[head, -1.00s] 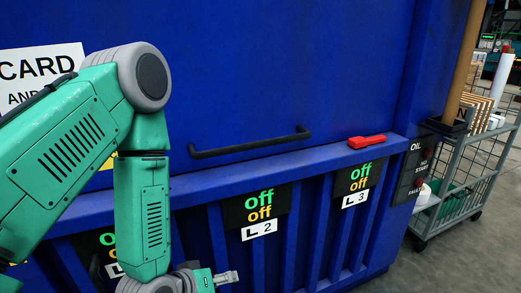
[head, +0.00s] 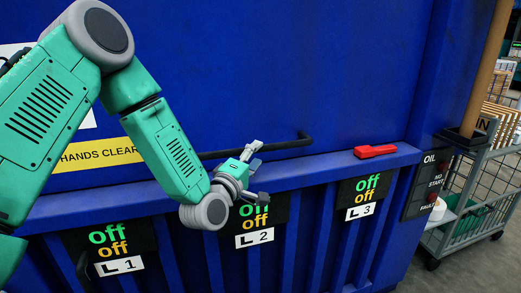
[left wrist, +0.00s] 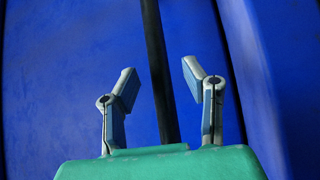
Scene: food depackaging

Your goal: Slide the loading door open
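The loading door is the large blue panel (head: 300,70) above the ledge in the head view. Its long black bar handle (head: 287,144) runs across the door's lower part. My left gripper (head: 259,170) is open at the handle, with one finger above the other, and hides part of the bar. In the left wrist view, the dark bar (left wrist: 155,45) runs lengthwise between the two spread fingers (left wrist: 160,80) of this gripper. I cannot tell whether the bar is inside the grip or just beyond the fingertips. My right gripper is in neither view.
Labelled panels, including L 3 (head: 359,197), hang beneath. A grey wire cart (head: 470,220) stands at right beside a brown post (head: 487,70).

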